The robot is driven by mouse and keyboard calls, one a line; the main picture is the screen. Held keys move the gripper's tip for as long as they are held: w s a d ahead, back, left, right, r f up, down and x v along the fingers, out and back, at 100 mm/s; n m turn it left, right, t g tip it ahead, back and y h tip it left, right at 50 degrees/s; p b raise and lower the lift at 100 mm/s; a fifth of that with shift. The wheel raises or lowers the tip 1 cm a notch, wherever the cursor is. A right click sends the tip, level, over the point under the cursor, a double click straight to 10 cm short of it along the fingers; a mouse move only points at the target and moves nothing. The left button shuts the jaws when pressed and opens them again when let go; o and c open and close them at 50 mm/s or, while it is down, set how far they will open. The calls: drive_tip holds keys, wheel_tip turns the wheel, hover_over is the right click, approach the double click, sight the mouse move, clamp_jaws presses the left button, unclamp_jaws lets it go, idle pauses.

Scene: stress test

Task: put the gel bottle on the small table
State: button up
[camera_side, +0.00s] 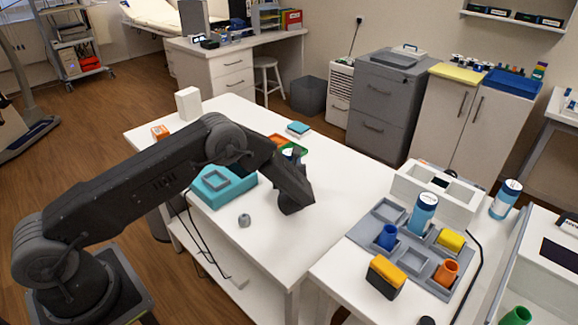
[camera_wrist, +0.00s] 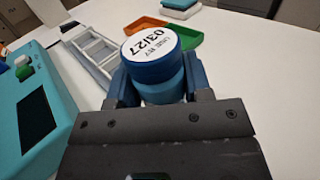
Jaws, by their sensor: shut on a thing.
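My gripper (camera_wrist: 158,88) is shut on a round blue container (camera_wrist: 160,72) with a white top marked 03/27. In the side view my gripper (camera_side: 294,205) points down over the long white table (camera_side: 335,185), and my wrist hides most of what it holds. I cannot tell for sure whether the held container is the gel bottle. Two blue bottles with white labels stand at the right: one (camera_side: 424,213) in the grey tray, one (camera_side: 505,199) behind it. A second, smaller white table (camera_side: 335,268) stands at the front right.
A teal device (camera_side: 225,186), also in the wrist view (camera_wrist: 40,122), and a small grey piece (camera_side: 244,220) are left of my gripper. Orange and green trays (camera_side: 290,148) lie behind it. The grey tray (camera_side: 413,262) holds colored cups. The long table's right part is clear.

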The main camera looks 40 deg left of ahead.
sight(289, 156)
drive_tip(key=shift+r, duration=0.6)
wheel_tip(289, 156, up, 3)
drive_tip(key=shift+f, duration=0.15)
drive_tip(key=s+a+r, duration=0.7)
drive_tip(key=a, duration=0.2)
drive_tip(key=s+d+r+m+t+h, duration=0.25)
drive_tip(key=s+d+h, duration=0.2)
drive_tip(key=d, duration=0.35)
drive_tip(key=s+d+r+m+t+h, duration=0.25)
drive_tip(key=s+d+r, duration=0.2)
drive_tip(key=d, duration=0.35)
drive_tip(key=w+a+f+n+g+y, duration=0.1)
drive_tip(key=a+f+n+g+y, duration=0.15)
drive_tip(key=a, duration=0.55)
drive_tip(key=w+a+f+n+g+y, duration=0.2)
drive_tip(key=a+f+y, duration=0.2)
drive_tip(key=a, duration=0.4)
drive_tip(key=shift+n+g+y, duration=0.25)
drive_tip(key=shift+w+d+f, duration=1.15)
drive_tip(key=shift+d+f, duration=0.35)
drive_tip(key=shift+f, duration=0.35)
drive_tip(key=shift+w+d+f, duration=1.2)
drive_tip(key=shift+d+f, duration=0.35)
drive_tip(key=shift+f, duration=0.3)
drive_tip(key=shift+w+d+f, duration=1.15)
drive_tip(key=shift+d+f, duration=0.35)
drive_tip(key=shift+f, duration=0.35)
